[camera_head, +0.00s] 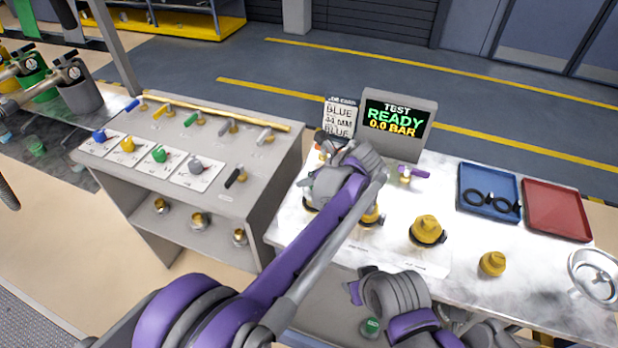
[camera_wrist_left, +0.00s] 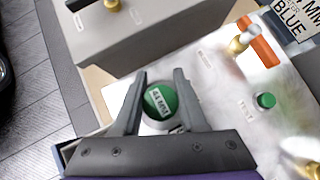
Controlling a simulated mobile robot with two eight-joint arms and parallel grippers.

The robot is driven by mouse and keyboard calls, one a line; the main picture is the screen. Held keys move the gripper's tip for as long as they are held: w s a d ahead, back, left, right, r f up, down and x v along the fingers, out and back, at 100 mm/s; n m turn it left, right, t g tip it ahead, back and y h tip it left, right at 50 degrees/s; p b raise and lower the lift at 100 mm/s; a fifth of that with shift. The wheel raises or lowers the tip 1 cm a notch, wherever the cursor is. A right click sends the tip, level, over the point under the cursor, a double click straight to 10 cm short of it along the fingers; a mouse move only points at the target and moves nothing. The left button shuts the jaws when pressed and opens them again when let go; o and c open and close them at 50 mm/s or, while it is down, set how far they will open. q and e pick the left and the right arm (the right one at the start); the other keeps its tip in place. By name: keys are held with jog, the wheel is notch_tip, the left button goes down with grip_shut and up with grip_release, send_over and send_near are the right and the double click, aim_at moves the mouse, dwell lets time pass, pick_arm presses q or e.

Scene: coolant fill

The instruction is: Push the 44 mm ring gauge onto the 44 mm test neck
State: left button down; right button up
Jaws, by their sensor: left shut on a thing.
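A round green face marked "44 MM" (camera_wrist_left: 160,101), which looks like the ring gauge, sits between the fingers of my left gripper (camera_wrist_left: 158,78) in the left wrist view. The fingers are shut on it, one on each side. A pale round edge shows below the green face; I cannot tell whether the test neck is under it. In the head view my left wrist is over the left part of the white bench (camera_head: 462,287) and hides the gauge and fingertips. Parts of my right arm show at the bottom; its gripper does not.
A small green-topped part (camera_wrist_left: 265,100) stands near the "TEST" lettering. Yellow domed fittings (camera_head: 427,229) stand on the bench. A blue tray (camera_head: 487,181) holds two black rings; a red tray (camera_head: 556,209) is empty. The test screen (camera_head: 397,122) stands behind, reading READY, 0.0 BAR.

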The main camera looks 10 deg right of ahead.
pick_arm(q)
jog(key=shift+f+b, duration=0.7)
jog(key=shift+f, duration=0.55)
dwell(0.3)
jog(key=shift+c, duration=1.9)
grip_release()
jog(key=v, duration=1)
jog(key=shift+s+r, duration=0.2)
jog(key=shift+r, duration=0.15)
jog(key=shift+d, duration=0.15)
